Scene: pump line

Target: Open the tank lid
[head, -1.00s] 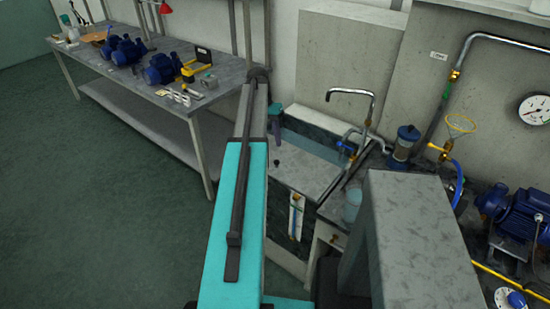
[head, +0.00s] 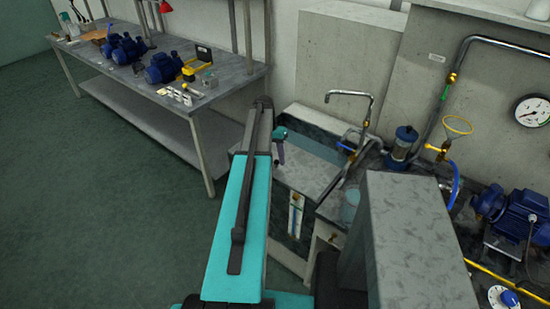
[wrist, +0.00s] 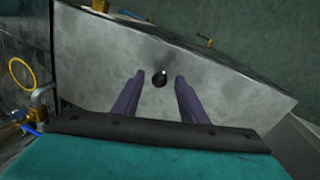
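The tank lid (head: 315,175) is a flat grey panel lying over the front part of the tank (head: 277,220). It fills much of the wrist view (wrist: 225,95), with a small round black knob (wrist: 159,80) on it. My gripper (head: 280,158) is low over the lid in the head view. In the wrist view my gripper (wrist: 159,76) is open, its two purple fingers apart, with the knob seen in the gap near the tips. I cannot tell whether the tips are level with the knob. The knob is not clearly visible in the head view.
Bluish water (head: 318,147) shows behind the lid, under a curved tap (head: 352,94). A blue filter canister (head: 403,142), a yellow-rimmed funnel (head: 457,126) and a blue pump (head: 515,213) stand at right. A workbench (head: 215,78) with several blue pumps is at left. The floor there is clear.

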